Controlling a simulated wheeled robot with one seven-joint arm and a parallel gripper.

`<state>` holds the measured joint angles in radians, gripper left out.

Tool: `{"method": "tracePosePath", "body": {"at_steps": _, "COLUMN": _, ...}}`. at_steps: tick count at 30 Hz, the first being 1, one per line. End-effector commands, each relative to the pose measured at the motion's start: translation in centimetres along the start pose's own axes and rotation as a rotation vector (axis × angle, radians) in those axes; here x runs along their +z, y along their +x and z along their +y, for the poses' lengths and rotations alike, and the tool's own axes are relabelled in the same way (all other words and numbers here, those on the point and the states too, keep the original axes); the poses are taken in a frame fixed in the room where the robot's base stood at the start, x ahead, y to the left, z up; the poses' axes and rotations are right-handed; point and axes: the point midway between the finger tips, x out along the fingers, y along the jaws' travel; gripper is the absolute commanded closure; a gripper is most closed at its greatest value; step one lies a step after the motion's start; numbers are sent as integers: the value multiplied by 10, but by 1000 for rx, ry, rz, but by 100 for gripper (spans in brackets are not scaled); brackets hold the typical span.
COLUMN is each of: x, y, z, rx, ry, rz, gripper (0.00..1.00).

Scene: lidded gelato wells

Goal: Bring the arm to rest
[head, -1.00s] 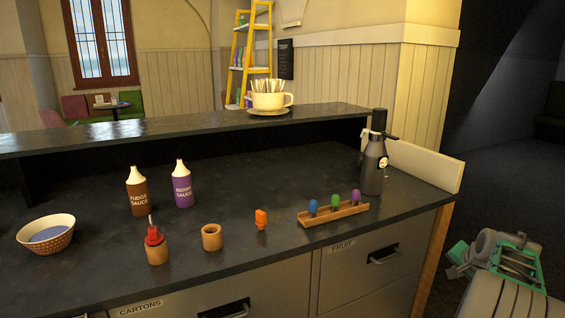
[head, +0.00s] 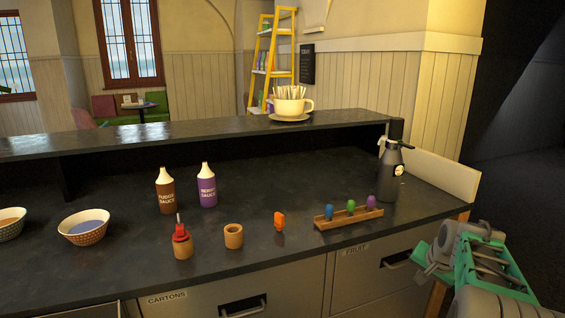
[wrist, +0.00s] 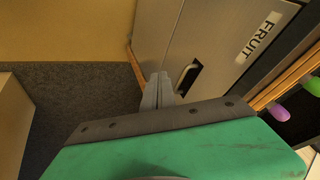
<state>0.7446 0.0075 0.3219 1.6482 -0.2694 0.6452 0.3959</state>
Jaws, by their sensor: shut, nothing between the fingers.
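My arm shows at the lower right of the head view, folded beside the right end of the counter (head: 130,285). My gripper shows in the wrist view (wrist: 157,92), with its two grey fingers together and nothing between them. It points past the counter's end, in front of the drawer marked FRUIT (wrist: 215,60) and apart from it as far as I can tell. In the head view the fingers are not clearly seen.
On the counter stand two sauce bottles (head: 207,188), two bowls (head: 84,227), wooden cups (head: 233,236), an orange item (head: 279,221), a wooden rack (head: 349,217) with coloured pieces and a dark siphon (head: 391,172). Dark floor (head: 525,200) lies open to the right.

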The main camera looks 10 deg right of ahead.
Motion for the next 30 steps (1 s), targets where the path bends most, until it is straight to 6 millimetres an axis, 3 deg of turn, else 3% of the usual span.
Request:
{"method": "tracePosePath", "body": {"at_steps": 1, "x": 13, "y": -16, "z": -22, "rx": -6, "ry": -51, "rz": -16, "gripper": 100}}
{"method": "tracePosePath", "body": {"at_steps": 5, "x": 74, "y": -57, "z": -75, "rx": -15, "ry": -229, "rz": -82, "gripper": 100}}
{"method": "tracePosePath", "body": {"at_steps": 9, "x": 172, "y": -118, "z": -117, "rx": -32, "ry": -501, "rz": -169, "gripper": 100}}
{"method": "tracePosePath", "body": {"at_steps": 12, "x": 239, "y": -154, "z": -120, "rx": -42, "ry": -690, "rz": -228, "gripper": 100}}
{"method": "tracePosePath", "body": {"at_steps": 15, "x": 284, "y": -175, "z": -110, "rx": -50, "ry": -828, "rz": -269, "gripper": 100}}
{"method": "tracePosePath", "body": {"at_steps": 19, "x": 307, "y": -182, "z": -99, "rx": -53, "ry": -903, "rz": -292, "gripper": 100}}
{"method": "tracePosePath", "body": {"at_steps": 30, "x": 308, "y": -182, "z": -98, "rx": -53, "ry": -905, "rz": -292, "gripper": 100}}
